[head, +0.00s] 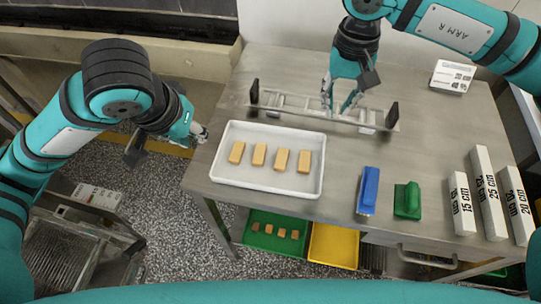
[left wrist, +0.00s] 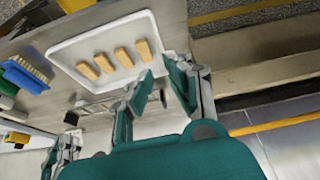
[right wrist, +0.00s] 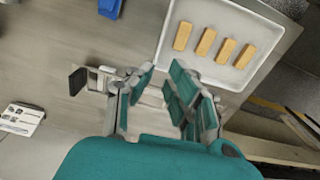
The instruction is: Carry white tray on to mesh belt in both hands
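The white tray (head: 221,165) lies flat on the steel table and holds several tan bars (head: 259,155) in a row. It also shows in the left wrist view (left wrist: 62,52) and the right wrist view (right wrist: 168,35). My left gripper (head: 200,134) is open and empty, just beyond the tray's left edge, apart from it. My right gripper (head: 340,100) is open above a metal rail frame (head: 290,103) behind the tray; contact with the frame is unclear. A ribbed metal mesh surface (head: 98,250) shows at the lower left, partly hidden by my left arm.
A white labelled box (head: 453,76) is at the back right. Green (head: 262,243) and yellow (head: 334,246) bins sit below the table.

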